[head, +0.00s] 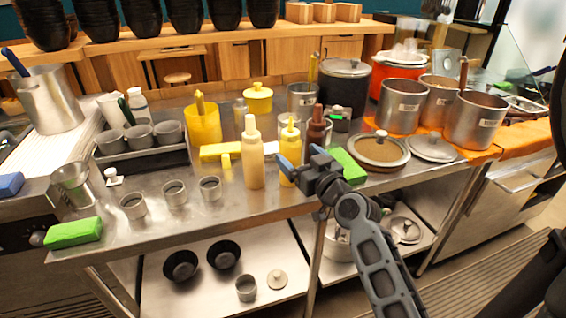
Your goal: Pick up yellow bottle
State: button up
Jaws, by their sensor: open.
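The yellow bottle (290,138) stands upright on the steel counter (228,205), its lower part partly covered by my gripper. A pale cream bottle (252,165) stands just left of it and a dark brown bottle (316,122) just right and behind. My gripper (302,159) is open, with blue fingertips pointing toward the bottles. In the picture its left fingertip overlaps the lower yellow bottle. I cannot tell whether it touches the bottle, and nothing shows held in the jaws.
A yellow pitcher (203,124) and a small yellow lidded pot (258,98) stand behind. Pot lids (378,148) and several steel pots (402,104) are to the right. Green blocks (73,233) and small metal cups (175,192) lie along the counter. Bowls (181,265) sit on the lower shelf.

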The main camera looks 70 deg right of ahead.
jog(key=p+x, duration=0.2)
jog(key=x, duration=0.4)
jog(key=shift+d+f, duration=0.1)
jog(key=shift+w+d+f, duration=0.15)
jog(key=shift+w+d, duration=0.15)
jog(key=shift+w, duration=0.1)
jog(key=shift+c, duration=0.4)
jog(key=c, duration=0.6)
jog(key=shift+c, duration=0.3)
notch_tip(320, 180, up, 10)
jog(key=shift+r+p, duration=0.1)
jog(key=shift+p, duration=1.1)
